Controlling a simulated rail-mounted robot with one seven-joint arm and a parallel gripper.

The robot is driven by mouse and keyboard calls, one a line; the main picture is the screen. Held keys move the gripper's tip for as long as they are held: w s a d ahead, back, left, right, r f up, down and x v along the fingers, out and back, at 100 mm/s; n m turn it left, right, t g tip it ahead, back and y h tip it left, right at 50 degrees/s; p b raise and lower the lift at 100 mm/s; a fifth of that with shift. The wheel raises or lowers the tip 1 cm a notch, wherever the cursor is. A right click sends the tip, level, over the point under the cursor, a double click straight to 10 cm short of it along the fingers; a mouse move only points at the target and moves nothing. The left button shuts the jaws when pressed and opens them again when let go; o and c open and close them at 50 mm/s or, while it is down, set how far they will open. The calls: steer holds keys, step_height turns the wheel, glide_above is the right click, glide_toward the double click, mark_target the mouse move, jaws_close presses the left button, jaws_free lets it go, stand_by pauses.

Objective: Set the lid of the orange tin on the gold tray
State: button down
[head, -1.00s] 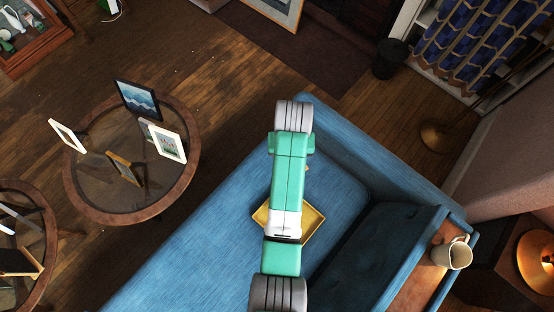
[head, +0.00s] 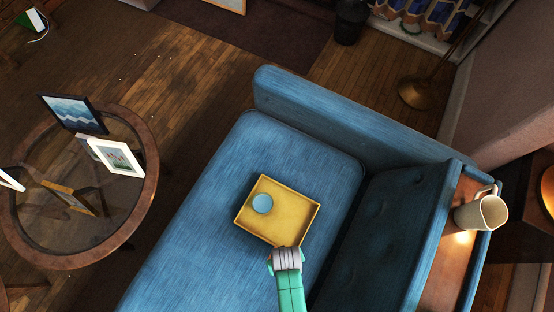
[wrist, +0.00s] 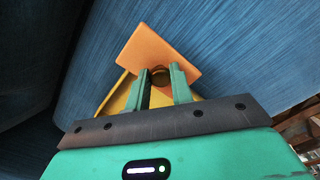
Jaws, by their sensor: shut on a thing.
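The orange lid (wrist: 150,48) is a flat square plate with a dark round knob (wrist: 160,76) in the wrist view. My gripper (wrist: 160,84) is shut on this knob. The gold tray (head: 290,222) lies on the blue sofa seat in the head view. Part of the tray also shows beneath and behind the lid in the wrist view (wrist: 113,102). I cannot tell whether the lid touches it. In the head view my arm reaches the tray's lower right edge, and the lid and fingers are hidden. The tin's body is not seen.
A light blue round thing (head: 262,204) sits in the tray's left part; the tray's middle looks bare. The sofa's backrest (head: 380,235) rises on the right. A cream pitcher (head: 482,213) stands on the wooden ledge behind it. A glass table (head: 140,195) with frames stands left.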

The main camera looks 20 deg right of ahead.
steer(key=shift+s+a+f, duration=0.25)
steer(key=shift+s+f, duration=0.5)
steer(key=shift+f, duration=0.1)
steer(key=b, duration=0.6)
glide_above(291, 222)
steer(key=shift+s+a+f, duration=0.15)
steer(key=shift+s+f, duration=0.1)
steer(key=shift+f, duration=0.4)
steer(key=shift+w+f+b, duration=0.2)
steer(key=shift+w+b, duration=0.05)
steer(key=shift+b, duration=0.05)
steer(key=f+b, duration=0.2)
steer(key=f, duration=0.1)
steer(key=shift+w+d+f+b, duration=0.15)
steer(key=shift+d+f+b, duration=0.05)
steer(key=shift+b, duration=0.1)
steer(key=shift+r, duration=0.1)
steer(key=c, duration=1.2)
jaws_free()
steer(key=shift+c, duration=0.2)
